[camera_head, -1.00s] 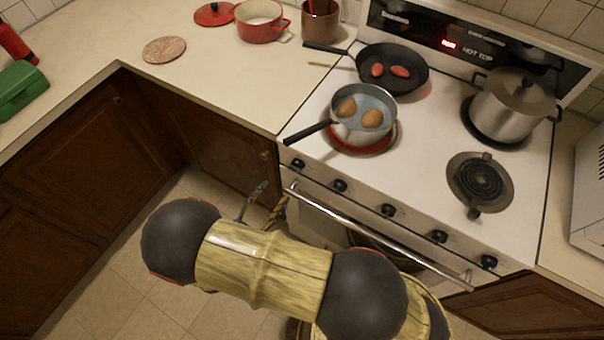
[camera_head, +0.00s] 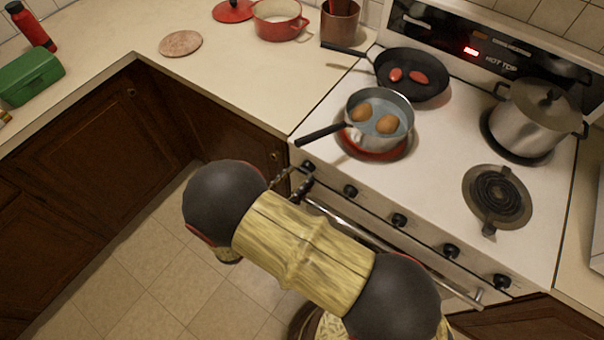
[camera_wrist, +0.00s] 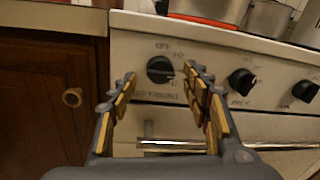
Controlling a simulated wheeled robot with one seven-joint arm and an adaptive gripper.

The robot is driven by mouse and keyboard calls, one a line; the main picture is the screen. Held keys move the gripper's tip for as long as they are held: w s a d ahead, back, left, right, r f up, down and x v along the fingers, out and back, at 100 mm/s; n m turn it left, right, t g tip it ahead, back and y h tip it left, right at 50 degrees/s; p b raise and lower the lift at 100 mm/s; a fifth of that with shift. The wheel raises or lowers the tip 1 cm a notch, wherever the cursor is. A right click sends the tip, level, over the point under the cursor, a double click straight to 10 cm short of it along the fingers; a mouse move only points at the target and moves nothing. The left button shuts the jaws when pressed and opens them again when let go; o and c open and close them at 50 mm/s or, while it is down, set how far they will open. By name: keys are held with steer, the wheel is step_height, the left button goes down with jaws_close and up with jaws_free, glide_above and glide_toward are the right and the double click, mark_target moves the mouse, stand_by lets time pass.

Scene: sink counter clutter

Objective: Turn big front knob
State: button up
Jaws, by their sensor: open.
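A row of black knobs runs along the stove's white front panel. The leftmost knob (camera_wrist: 160,69) sits between my open fingertips in the wrist view, with "OFF" printed above it. It also shows at the panel's left end in the head view (camera_head: 307,167), partly beside my fingers. My gripper (camera_wrist: 160,76) is open and empty, one finger on each side of this knob; I cannot tell whether either finger touches it. In the head view my gripper (camera_head: 291,180) is at the panel's left end, partly hidden by my arm. A second knob (camera_wrist: 241,81) lies to the right.
A saucepan (camera_head: 378,118) with two eggs stands on a red-glowing burner, its handle (camera_head: 320,135) reaching over the stove's front-left corner. A black skillet (camera_head: 412,75) and a steel pot (camera_head: 535,115) stand behind. The oven handle (camera_wrist: 180,146) runs below the knobs.

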mark_target(307, 168)
steer(key=shift+x, duration=1.2)
steer(key=shift+c, duration=1)
steer(key=c, duration=0.9)
